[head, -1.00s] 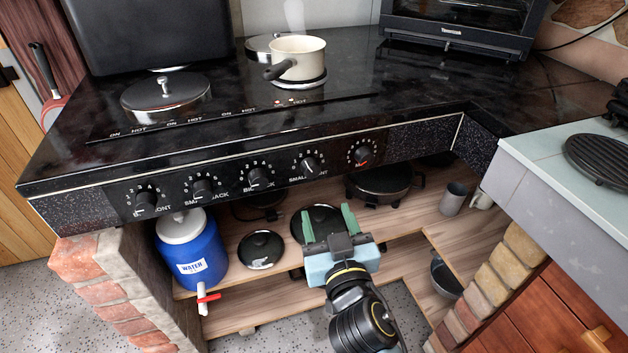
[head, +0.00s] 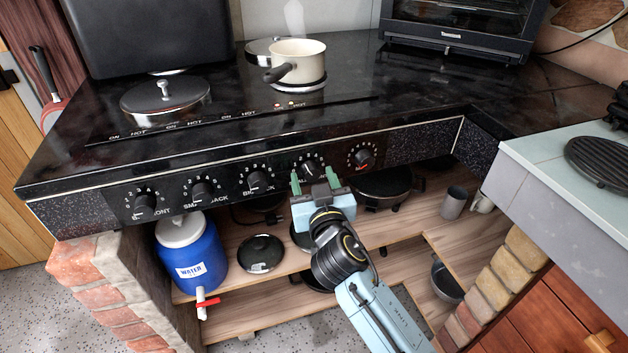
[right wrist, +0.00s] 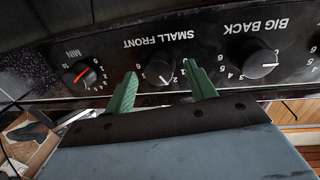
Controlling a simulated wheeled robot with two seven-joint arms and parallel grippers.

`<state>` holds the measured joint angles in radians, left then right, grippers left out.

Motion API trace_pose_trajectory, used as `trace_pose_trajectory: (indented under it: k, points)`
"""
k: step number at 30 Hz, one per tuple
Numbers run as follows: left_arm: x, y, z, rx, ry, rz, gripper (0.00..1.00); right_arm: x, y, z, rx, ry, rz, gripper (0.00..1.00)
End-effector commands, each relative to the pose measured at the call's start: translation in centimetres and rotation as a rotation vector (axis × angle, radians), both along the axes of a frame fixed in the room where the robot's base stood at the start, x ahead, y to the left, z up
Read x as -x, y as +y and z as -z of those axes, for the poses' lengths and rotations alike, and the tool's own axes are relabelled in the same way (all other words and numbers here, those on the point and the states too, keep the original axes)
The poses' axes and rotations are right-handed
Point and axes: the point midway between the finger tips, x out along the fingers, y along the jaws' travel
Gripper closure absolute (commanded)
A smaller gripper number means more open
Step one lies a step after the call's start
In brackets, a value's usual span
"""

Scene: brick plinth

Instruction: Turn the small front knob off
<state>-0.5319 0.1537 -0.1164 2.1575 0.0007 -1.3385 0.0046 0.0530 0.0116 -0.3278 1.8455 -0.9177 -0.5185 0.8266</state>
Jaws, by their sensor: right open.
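The small front knob (head: 309,166) is a round black knob on the dark front panel of the stove. It also shows in the right wrist view (right wrist: 160,68), below its upside-down SMALL FRONT label. My right gripper (head: 313,173) is open, its green fingers just in front of the panel at this knob. In the right wrist view the fingertips (right wrist: 160,71) stand on either side of the knob, with a gap showing on both sides. Contact is not visible. The lower part of the knob is partly hidden in the head view. My left gripper is not in view.
The big back knob (head: 258,180) and the timer knob with a red mark (head: 363,157) flank it. A cream saucepan (head: 298,60) stands on a hob plate above. Below, the wooden shelf (head: 225,312) holds a blue water container (head: 192,258) and pans.

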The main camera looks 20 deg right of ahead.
Motion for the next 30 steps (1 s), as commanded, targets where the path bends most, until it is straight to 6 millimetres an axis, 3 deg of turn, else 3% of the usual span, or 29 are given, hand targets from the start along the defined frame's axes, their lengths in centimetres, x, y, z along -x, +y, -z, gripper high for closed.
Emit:
trace_pose_trajectory:
  k: [3,13,23,30]
  points:
    - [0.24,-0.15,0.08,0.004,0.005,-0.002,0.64,0.01,-0.01,0.0,0.0,0.0,0.0,0.44]
    - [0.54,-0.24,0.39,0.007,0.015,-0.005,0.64,0.03,-0.01,0.01,0.0,0.0,0.0,0.88]
    - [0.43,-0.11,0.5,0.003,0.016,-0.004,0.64,0.03,-0.03,0.06,0.045,-0.001,0.001,0.89]
    - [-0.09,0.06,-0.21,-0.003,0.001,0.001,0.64,0.03,0.01,0.12,0.191,-0.006,0.002,0.89]
